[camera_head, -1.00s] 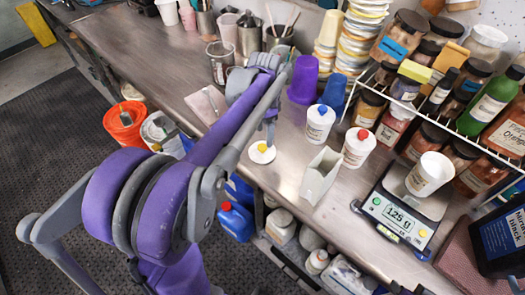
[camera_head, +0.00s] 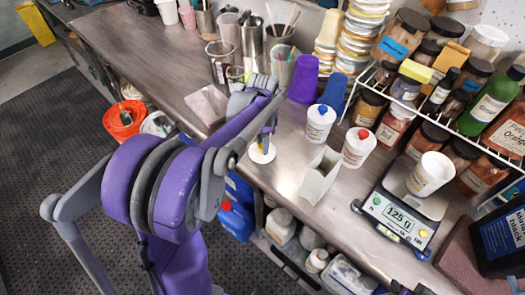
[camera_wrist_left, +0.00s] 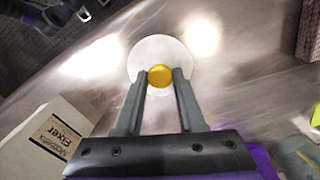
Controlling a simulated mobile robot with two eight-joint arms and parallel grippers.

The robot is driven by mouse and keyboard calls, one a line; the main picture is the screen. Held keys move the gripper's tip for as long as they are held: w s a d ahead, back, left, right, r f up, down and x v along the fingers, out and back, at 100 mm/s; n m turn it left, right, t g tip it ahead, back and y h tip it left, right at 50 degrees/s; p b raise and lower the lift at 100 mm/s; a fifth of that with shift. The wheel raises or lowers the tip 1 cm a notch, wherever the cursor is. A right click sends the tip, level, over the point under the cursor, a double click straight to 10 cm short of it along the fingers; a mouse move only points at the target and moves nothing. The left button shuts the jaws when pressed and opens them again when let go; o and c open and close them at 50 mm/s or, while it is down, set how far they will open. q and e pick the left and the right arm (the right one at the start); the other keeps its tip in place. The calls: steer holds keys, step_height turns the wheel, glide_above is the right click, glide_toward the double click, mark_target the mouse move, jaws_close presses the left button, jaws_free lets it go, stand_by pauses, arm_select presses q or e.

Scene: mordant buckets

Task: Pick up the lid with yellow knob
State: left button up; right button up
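The lid, a white disc (camera_head: 256,157) with a yellow knob, lies flat on the metal bench near its front edge. In the left wrist view the disc (camera_wrist_left: 142,58) and its yellow knob (camera_wrist_left: 160,76) show clearly. My left gripper (camera_head: 265,147) is down over the lid. Its fingertips (camera_wrist_left: 161,72) stand on either side of the knob, very close to it. I cannot tell whether they press on it. In the head view the gripper hides much of the knob. My right gripper is not in view.
A scale (camera_head: 396,218) bearing a white cup (camera_head: 430,174) is at right. An orange bucket (camera_head: 124,121) stands below the bench.

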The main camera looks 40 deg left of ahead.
arm_select(q)
jaws_close()
steer(key=shift+r, duration=0.1)
